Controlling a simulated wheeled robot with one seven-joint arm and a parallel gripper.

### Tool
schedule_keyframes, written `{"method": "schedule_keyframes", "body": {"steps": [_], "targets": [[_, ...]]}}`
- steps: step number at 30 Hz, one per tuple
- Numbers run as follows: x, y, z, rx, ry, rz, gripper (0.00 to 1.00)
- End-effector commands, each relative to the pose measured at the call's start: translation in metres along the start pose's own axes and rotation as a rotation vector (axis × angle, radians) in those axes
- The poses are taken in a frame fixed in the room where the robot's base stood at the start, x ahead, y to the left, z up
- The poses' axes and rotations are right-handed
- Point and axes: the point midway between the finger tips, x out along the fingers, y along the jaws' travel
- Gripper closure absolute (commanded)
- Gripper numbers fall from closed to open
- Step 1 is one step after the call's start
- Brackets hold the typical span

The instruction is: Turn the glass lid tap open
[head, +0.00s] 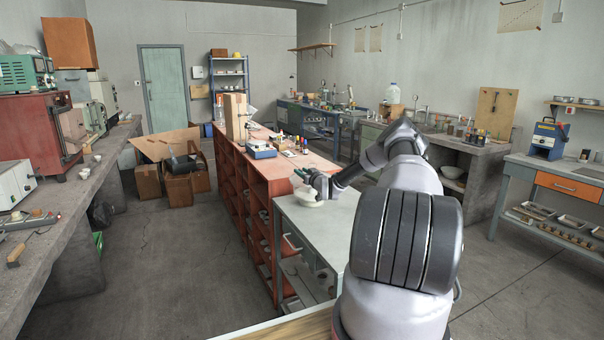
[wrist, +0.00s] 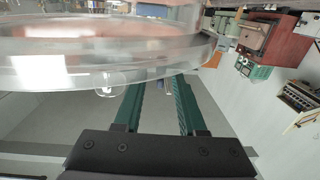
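A pale, round glass vessel (head: 308,199) stands on the light top of a grey cabinet in the head view; it is small there. In the wrist view a large clear glass rim or lid (wrist: 60,66) fills the upper left, very close to the camera. My gripper (head: 316,181) is at the vessel's upper side in the head view. In the wrist view its two green fingers (wrist: 160,80) stand apart, with their tips by the glass rim. A small bluish-clear bit shows between the tips; I cannot tell whether it is the tap or whether the fingers touch it.
The grey cabinet top (head: 335,222) is otherwise mostly bare. A red shelf unit (head: 285,163) with a blue device (head: 261,149) and small bottles adjoins it behind. Left stands a long concrete bench (head: 65,205) with instruments. Open floor (head: 175,265) lies between.

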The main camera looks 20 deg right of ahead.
Motion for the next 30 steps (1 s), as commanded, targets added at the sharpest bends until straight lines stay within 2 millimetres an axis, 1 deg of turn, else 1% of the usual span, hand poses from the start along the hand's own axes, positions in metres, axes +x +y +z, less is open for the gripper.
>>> {"method": "schedule_keyframes", "body": {"steps": [1,2,3,4,11,17,30], "targets": [[-0.0001,0.0001,-0.0001,0.0,0.0,0.0,0.68],[-0.0001,0.0001,0.0,0.0,0.0,0.0,0.79],[-0.0002,0.0001,-0.0001,0.0,0.0,0.0,0.94],[-0.0002,0.0,0.0,0.0,0.0,0.0,1.0],[-0.0003,0.0002,-0.0001,0.0,0.0,-0.004,1.0],[-0.0004,0.0021,0.0,-0.003,0.0,-0.053,1.0],[0.001,0.0061,0.0007,-0.008,0.0,-0.328,1.0]]}}
